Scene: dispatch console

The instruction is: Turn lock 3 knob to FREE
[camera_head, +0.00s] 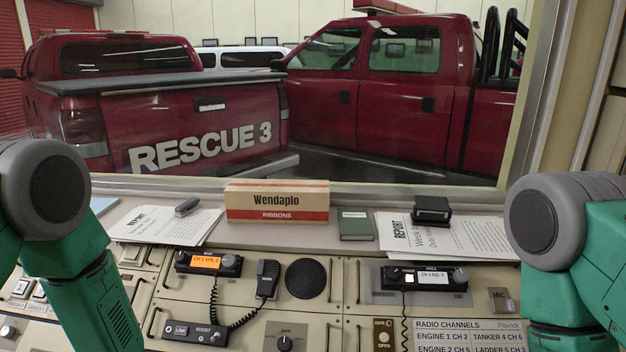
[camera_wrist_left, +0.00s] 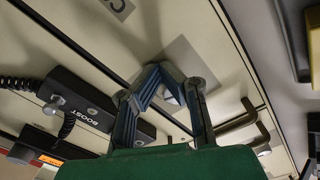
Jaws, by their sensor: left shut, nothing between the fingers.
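In the left wrist view my left gripper (camera_wrist_left: 163,78) is shut and empty, with its blue-grey fingertips over a pale grey square plate (camera_wrist_left: 183,54) on the console. The fingers hide part of that plate; I cannot tell whether they touch it. In the head view a dark round knob (camera_head: 285,343) with a white pointer sits low on the console, partly cut off by the bottom edge. No legible label marks any knob as lock 3, and I see no FREE marking. My left gripper is outside the head view. My right gripper is in neither view.
The black BOOST panel (camera_wrist_left: 92,114) and a coiled cord (camera_wrist_left: 63,121) lie left of my left gripper; a bar handle (camera_wrist_left: 240,123) is to its right. A hand microphone (camera_head: 267,279), speaker (camera_head: 305,278) and two radios cover the console. A ribbon box (camera_head: 277,201) stands behind.

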